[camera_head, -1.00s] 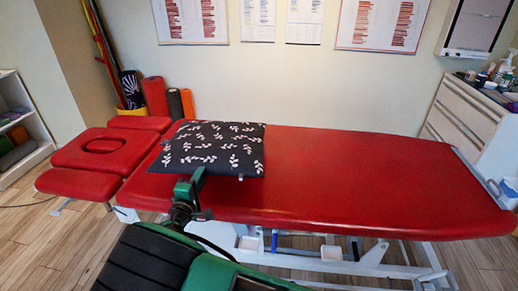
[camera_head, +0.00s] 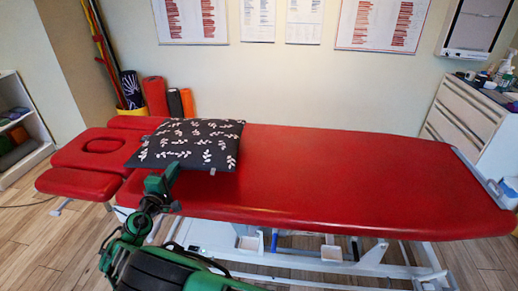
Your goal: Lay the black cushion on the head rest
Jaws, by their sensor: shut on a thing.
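The black cushion (camera_head: 190,145) with a white leaf print is over the left end of the red treatment table, its left edge at the head rest. The red head rest (camera_head: 72,153) has an oval face hole (camera_head: 103,145) and padded side pieces, and lies to the left of the cushion. My gripper (camera_head: 165,176) is shut on the cushion's near edge, with the fingertips partly hidden. I cannot tell whether the cushion touches the table.
The red table top (camera_head: 340,185) is bare to the right. Rolled mats (camera_head: 156,98) stand by the wall behind the head end. A white drawer cabinet (camera_head: 468,125) is at the right, and a shelf (camera_head: 18,125) is at the far left.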

